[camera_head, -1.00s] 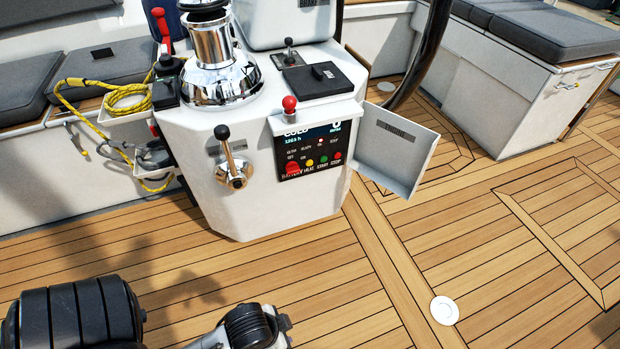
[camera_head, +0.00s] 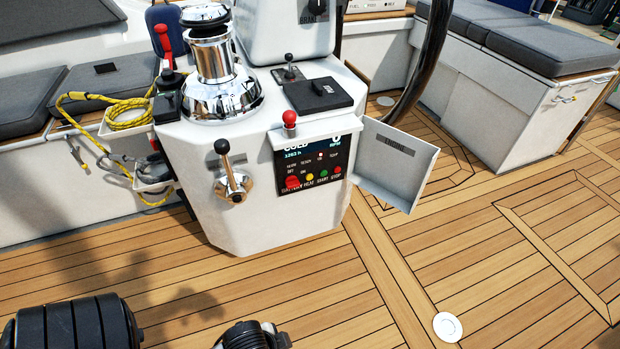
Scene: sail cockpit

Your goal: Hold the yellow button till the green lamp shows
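The yellow button (camera_head: 310,176) is small and round, in the bottom row of the dark engine panel (camera_head: 314,165) on the white console's front. The large red knob (camera_head: 293,183) is at its left, the green button (camera_head: 323,174) and a red button (camera_head: 337,171) at its right. Nothing touches the yellow button. The panel's screen reads "COLD" and "1263 h". A small reddish lamp (camera_head: 320,156) shows above the buttons; I cannot make out a lit green lamp. Neither gripper is in view; only dark parts of my arms show at the bottom edge.
The "ENGINE" door (camera_head: 398,170) stands open right of the panel. A red-knobbed lever (camera_head: 289,121) rises above it and a black-knobbed handle (camera_head: 229,170) sticks out at its left. A chrome winch (camera_head: 215,85) tops the console. The teak deck (camera_head: 270,290) in front is mostly clear.

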